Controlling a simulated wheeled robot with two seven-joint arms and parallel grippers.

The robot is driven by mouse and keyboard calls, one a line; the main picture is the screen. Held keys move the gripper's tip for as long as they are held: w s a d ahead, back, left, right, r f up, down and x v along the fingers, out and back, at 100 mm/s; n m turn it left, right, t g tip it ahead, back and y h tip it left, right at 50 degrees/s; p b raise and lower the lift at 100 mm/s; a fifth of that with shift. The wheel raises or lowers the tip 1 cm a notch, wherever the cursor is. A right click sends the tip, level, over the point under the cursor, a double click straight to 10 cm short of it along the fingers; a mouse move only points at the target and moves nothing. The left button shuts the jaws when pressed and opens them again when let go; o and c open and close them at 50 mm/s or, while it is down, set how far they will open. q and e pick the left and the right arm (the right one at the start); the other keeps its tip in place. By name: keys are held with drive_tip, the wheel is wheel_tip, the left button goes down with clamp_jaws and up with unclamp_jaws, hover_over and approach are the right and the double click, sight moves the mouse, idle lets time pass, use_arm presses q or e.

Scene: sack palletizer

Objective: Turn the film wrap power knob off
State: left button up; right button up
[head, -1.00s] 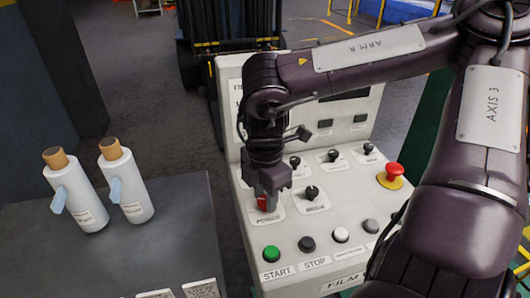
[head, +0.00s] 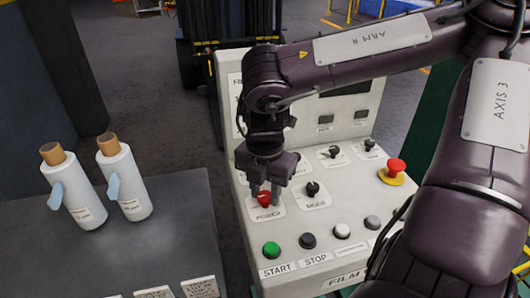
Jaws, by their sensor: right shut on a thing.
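A red knob (head: 264,199) sits on a white plate at the left of the sloped control panel, its small label hard to read. My right gripper (head: 264,192) points down over it, with one finger on each side, shut on the knob. The fingers partly hide it. My left gripper is out of view.
The control panel (head: 325,232) also has several black knobs, a red emergency stop button (head: 396,167) on a yellow base, and a green START button (head: 271,249) in the front row.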

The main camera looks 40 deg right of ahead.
sight(265, 195)
drive_tip(key=o, duration=1)
wheel_tip(265, 195, up, 8)
drive_tip(key=shift+f, duration=0.1)
idle(0.4)
